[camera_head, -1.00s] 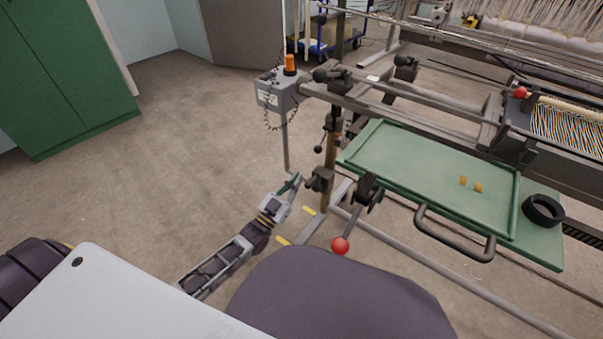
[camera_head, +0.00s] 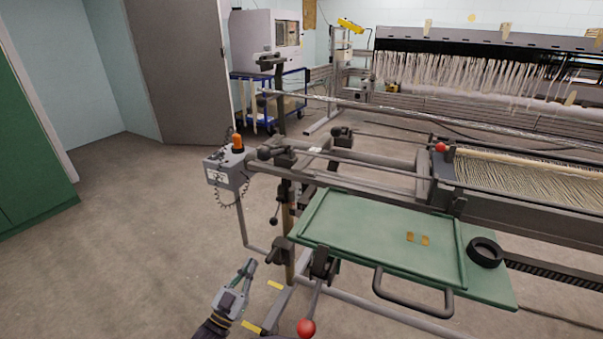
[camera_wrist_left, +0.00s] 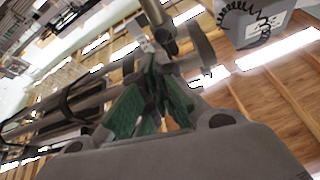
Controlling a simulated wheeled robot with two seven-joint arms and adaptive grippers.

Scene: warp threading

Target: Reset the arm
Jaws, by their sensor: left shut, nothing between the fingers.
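My left gripper (camera_head: 247,267) shows at the bottom of the head view, at the end of the arm that comes up from the lower edge. It is shut and empty, a little left of the loom's front post and the green tray (camera_head: 345,235). In the left wrist view its green finger pads (camera_wrist_left: 150,103) are close together in the middle. Loom parts and the grey control box (camera_wrist_left: 250,20) show beyond it there. My right gripper is in neither view.
The loom (camera_head: 500,210) fills the right side. A red-knobbed lever (camera_head: 306,328) stands right of my left gripper. Two small yellow pieces (camera_head: 417,239) and a black ring (camera_head: 485,252) lie on the green surfaces. Bare floor (camera_head: 120,240) is free at left.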

